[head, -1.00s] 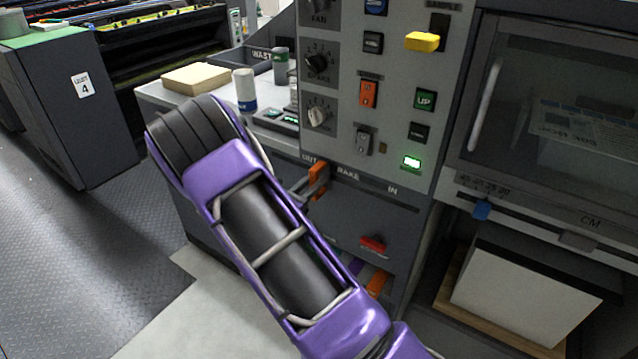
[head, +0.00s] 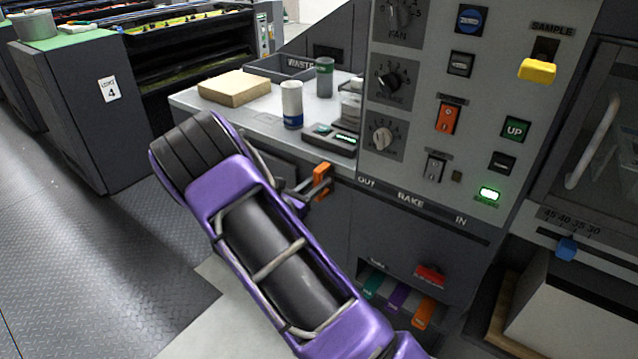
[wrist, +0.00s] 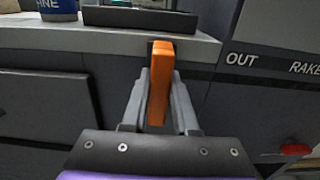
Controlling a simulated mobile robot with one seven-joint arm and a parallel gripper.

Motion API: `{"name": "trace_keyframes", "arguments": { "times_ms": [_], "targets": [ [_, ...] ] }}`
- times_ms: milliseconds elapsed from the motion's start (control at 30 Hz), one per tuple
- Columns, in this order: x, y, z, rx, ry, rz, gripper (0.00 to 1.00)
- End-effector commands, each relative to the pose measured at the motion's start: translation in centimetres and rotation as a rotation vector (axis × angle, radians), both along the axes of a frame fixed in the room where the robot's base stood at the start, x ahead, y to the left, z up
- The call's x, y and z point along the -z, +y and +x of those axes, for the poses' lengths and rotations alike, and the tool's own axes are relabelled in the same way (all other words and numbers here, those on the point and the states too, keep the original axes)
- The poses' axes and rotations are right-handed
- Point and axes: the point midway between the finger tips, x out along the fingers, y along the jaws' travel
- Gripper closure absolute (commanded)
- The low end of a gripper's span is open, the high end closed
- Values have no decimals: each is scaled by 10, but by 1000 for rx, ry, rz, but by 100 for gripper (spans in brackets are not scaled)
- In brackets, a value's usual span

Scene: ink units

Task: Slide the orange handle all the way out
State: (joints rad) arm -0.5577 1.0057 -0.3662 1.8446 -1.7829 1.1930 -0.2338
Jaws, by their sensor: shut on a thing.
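The orange handle (head: 320,184) is upright on the front of the grey console, to the left of the OUT label and at the left end of the OUT–RAKE–IN strip (head: 440,212). In the wrist view the orange handle (wrist: 161,75) stands between the two grey fingers of my gripper (wrist: 158,100), with OUT to its right. My gripper (head: 312,186) is shut on the handle. The handle's mounting behind the fingers is hidden.
Above the strip is a panel of knobs, an orange switch (head: 448,117) and a yellow lever (head: 537,70). Green, purple and orange tabs and a red one (head: 431,276) sit below. A white-and-blue can (head: 292,105) stands on the counter. Floor is open at left.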

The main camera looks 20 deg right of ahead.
Motion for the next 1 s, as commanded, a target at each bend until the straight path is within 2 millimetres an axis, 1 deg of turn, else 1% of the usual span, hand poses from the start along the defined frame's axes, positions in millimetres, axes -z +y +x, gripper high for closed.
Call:
{"name": "trace_keyframes", "arguments": {
  "times_ms": [467,500,667,900,1000],
  "targets": [
    [0,4,3,-9,0,1,100],
    [0,4,3,-9,-1,2,71],
    [0,3,2,-8,0,1,43],
    [0,2,1,-3,1,1,43],
    [0,5,-2,-3,1,1,43]
  ]
}}
